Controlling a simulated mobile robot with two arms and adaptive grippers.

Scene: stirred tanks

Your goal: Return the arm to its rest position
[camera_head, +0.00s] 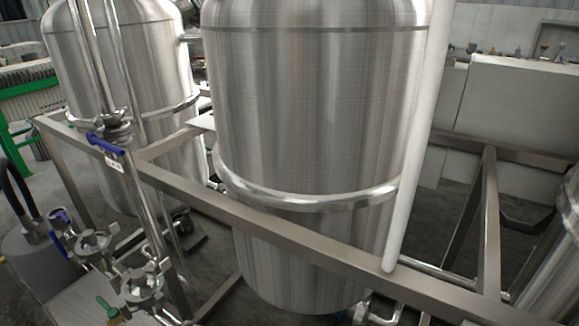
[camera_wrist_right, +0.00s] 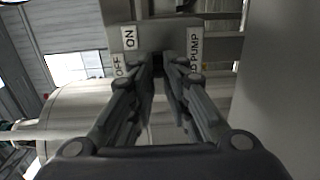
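Neither of my grippers shows in the head view, and my left gripper is in no view. In the right wrist view my right gripper (camera_wrist_right: 160,72) points at a grey switch box (camera_wrist_right: 152,35) with white labels. The labels read "ON" (camera_wrist_right: 130,38), "OFF" and, partly covered by a finger, "PUMP" (camera_wrist_right: 195,48). The two fingers stand apart with a narrow gap, and I see nothing clearly held between them. A dark part of the box shows at the gap. I cannot tell whether the fingertips touch the box.
A large steel tank (camera_head: 315,110) fills the middle of the head view, with a second tank (camera_head: 140,90) behind left. A metal frame rail (camera_head: 300,240) crosses in front. Valves and clamps (camera_head: 145,285) crowd the lower left. A pale wall (camera_wrist_right: 280,90) stands close at right in the wrist view.

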